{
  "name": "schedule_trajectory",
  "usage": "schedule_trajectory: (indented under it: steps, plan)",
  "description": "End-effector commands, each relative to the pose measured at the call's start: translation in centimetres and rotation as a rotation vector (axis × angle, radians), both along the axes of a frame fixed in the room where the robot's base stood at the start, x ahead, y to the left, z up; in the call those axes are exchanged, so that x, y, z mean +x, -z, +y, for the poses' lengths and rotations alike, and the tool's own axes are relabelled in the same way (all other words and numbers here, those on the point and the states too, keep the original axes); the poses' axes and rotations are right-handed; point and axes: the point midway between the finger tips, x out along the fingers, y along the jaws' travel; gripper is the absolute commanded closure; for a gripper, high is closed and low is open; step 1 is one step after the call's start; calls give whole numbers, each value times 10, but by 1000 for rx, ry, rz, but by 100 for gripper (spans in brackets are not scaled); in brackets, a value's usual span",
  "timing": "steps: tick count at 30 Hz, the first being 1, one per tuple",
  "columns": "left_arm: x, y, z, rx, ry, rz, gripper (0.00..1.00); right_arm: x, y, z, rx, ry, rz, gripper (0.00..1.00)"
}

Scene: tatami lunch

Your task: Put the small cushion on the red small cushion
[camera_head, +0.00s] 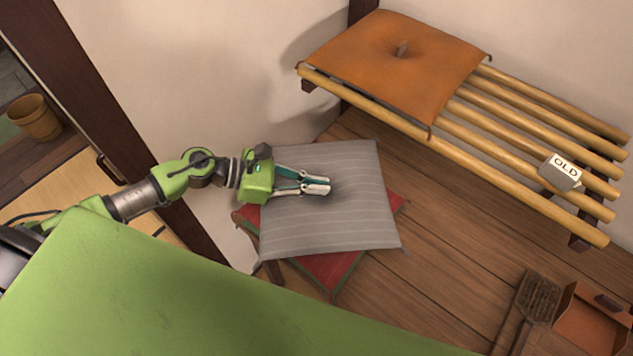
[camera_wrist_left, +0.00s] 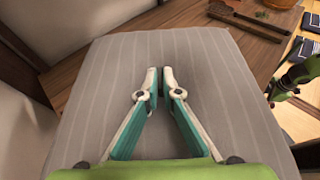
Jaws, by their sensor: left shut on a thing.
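The small cushion (camera_head: 350,215) is grey with pale stripes and lies nearly flat in the head view. It fills the middle of the left wrist view (camera_wrist_left: 215,85). The red small cushion (camera_head: 332,272) is below it, turned at an angle, with only its edges and corners showing. My left gripper (camera_head: 328,186) reaches over the grey cushion from the left, shut on it near its middle. Its fingertips (camera_wrist_left: 160,80) are close together in the left wrist view. Whether the grey cushion touches the red one cannot be told. Part of my right arm seems to show at the wrist view's right edge; its fingers are unclear.
A brush (camera_head: 537,297) and a brown dustpan (camera_head: 590,325) lie at the lower right. A wall stands behind the cushions. Bare floor (camera_head: 440,230) lies right of them.

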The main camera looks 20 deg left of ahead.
Motion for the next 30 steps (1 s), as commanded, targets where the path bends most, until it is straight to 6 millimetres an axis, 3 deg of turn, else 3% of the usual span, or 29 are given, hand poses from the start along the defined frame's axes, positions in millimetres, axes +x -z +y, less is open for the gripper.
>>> schedule_trajectory:
  steps: [11, 13, 14, 26, 30]
  plan:
    - [1, 4, 0, -2, 1, -3, 100, -6, 4, 8, 10, 3, 9, 70]
    - [0, 4, 0, -1, 0, -1, 82, -9, 3, 8, 8, 3, 13, 70]
    - [0, 4, 0, -1, 0, -1, 78, -9, 3, 7, 8, 3, 14, 70]
    - [0, -1, 0, -1, 0, -1, 78, -10, -2, 0, -1, -1, 16, 70]
    - [-8, -1, 18, 4, -1, 1, 78, -10, 11, 0, -1, -1, 15, 70]
